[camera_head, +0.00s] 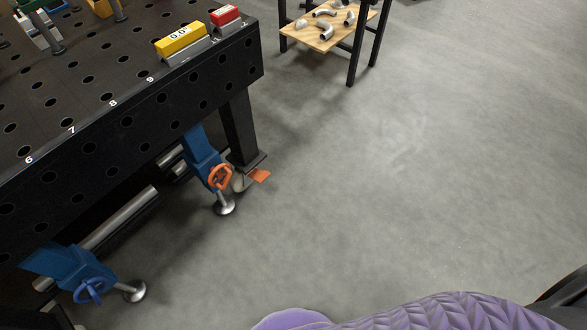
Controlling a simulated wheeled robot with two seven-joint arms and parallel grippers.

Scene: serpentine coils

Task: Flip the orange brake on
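A small flat orange pedal (260,175), which looks like the brake, sticks out at the foot of the black table leg (240,130), close to the floor. It is small in this view, and I cannot tell its exact tilt or whether it is on or off. An orange handwheel (221,177) is just to its left, on a blue clamp (200,148). Neither of my grippers is in view.
The black perforated worktable (140,88) fills the upper left, with its edge above the pedal. A blue handwheel (90,291) is at lower left. A shelf (325,37) with bent pipes stands at the top. The grey floor right of the pedal is clear.

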